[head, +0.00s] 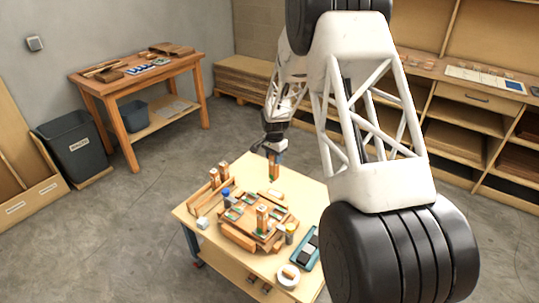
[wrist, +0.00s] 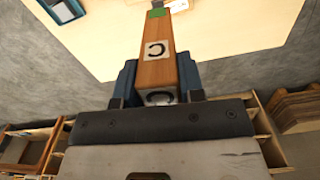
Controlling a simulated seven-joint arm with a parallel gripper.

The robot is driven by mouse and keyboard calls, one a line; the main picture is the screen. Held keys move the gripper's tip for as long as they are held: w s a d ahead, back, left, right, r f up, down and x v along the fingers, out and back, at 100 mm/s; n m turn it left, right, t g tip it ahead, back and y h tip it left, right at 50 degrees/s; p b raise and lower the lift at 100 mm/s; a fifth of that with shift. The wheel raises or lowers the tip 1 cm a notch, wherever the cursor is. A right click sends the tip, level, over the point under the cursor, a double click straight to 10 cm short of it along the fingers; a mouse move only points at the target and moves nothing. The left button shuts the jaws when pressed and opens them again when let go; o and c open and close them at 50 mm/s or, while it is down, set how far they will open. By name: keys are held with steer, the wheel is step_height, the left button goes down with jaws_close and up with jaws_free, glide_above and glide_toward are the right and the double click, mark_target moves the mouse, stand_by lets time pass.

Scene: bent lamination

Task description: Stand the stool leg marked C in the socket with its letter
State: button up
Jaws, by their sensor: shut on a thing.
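My gripper (head: 274,143) is shut on a wooden stool leg (head: 273,168). In the wrist view the leg (wrist: 155,65) sits between the blue jaws of my gripper (wrist: 157,82), with a black C on a white label and a green tip at the far end. In the head view the leg hangs roughly upright over the back of the worktable. The wooden stool seat (head: 243,227) lies on the table, nearer the camera than the leg. It bears dark green socket patches; their letters are too small to read. Another leg (head: 262,217) stands on the seat.
Two more legs (head: 214,179) stand in a wooden rack (head: 203,203) at the table's left. A blue-capped bottle (head: 226,195), jars (head: 290,232), a blue tray (head: 307,250) and a tape roll (head: 288,276) surround the seat. The table's back right (head: 308,190) looks clear.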

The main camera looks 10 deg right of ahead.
mark_target(277, 168)
steer(key=s+m, duration=0.1)
steer(key=m, duration=0.1)
steer(key=s+f+m, duration=0.1)
steer(key=s+m, duration=0.1)
steer(key=m, duration=0.1)
steer(key=s+f+m, duration=0.1)
steer(key=s+m, duration=0.1)
steer(key=m, duration=0.1)
steer(key=shift+d, duration=0.1)
steer(key=shift+s+f+m, duration=0.25)
steer(key=shift+s+m, duration=0.6)
steer(key=shift+m, duration=0.6)
steer(key=shift+s+f+m, duration=0.25)
steer(key=shift+s+m, duration=0.65)
steer(key=shift+m, duration=0.6)
steer(key=shift+s+f+m, duration=0.25)
steer(key=shift+s+m, duration=0.6)
steer(key=shift+m, duration=0.6)
steer(key=shift+f, duration=0.15)
steer(key=shift+f, duration=3.5)
steer(key=o, duration=1.6)
steer(key=shift+c, duration=0.2)
